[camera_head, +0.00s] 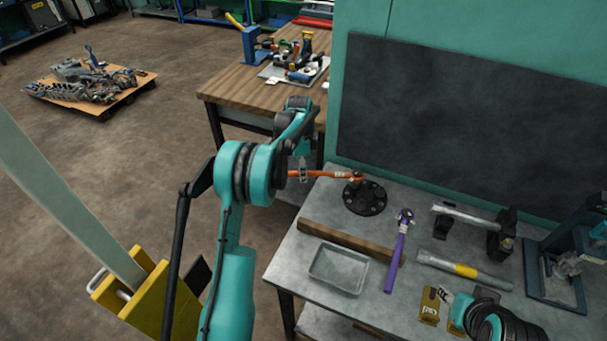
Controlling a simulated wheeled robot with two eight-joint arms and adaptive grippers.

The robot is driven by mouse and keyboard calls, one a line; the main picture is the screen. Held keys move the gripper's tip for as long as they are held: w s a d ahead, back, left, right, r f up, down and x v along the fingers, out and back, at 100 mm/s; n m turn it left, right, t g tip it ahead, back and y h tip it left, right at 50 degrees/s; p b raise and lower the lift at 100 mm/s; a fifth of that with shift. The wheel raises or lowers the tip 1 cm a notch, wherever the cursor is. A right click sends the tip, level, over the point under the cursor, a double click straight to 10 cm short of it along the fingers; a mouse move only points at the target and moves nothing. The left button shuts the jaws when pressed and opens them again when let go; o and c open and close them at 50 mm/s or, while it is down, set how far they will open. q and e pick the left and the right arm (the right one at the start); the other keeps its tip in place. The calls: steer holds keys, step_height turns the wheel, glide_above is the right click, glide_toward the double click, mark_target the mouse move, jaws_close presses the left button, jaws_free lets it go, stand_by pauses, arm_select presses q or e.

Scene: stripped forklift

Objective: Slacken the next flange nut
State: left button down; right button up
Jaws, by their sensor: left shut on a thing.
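My left gripper (303,172), at the end of the teal arm, is shut on an orange-handled tool (332,175). The tool lies roughly level and points right. Its far end is over the back left of a dark round flange (365,198) on the grey bench. Small round nuts or studs ring the flange's face, too small to tell apart. I cannot tell whether the tool's head sits on a nut or just above it. Part of my right arm shows at the bottom right; its gripper is outside the picture.
The grey bench (415,247) also bears a wooden beam (345,240), a metal tray (338,268), a purple-handled hammer (398,250), a grey bar with a yellow band (463,270) and a vise-like fixture (555,275). A dark panel (470,120) stands behind. A wooden bench (240,88) is farther back.

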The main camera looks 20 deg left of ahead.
arm_select(q)
steer(key=shift+w+d+f, duration=0.1)
steer(key=shift+w+d, duration=0.05)
steer(key=shift+w, duration=0.05)
steer(key=shift+r+p, duration=0.3)
steer(key=shift+r, duration=0.1)
steer(key=shift+w, duration=0.1)
steer(key=shift+d+r, duration=0.1)
steer(key=shift+r, duration=0.05)
steer(key=shift+r, duration=0.2)
steer(key=shift+r+p, duration=1.35)
steer(key=shift+r, duration=0.5)
steer(key=shift+f, duration=0.1)
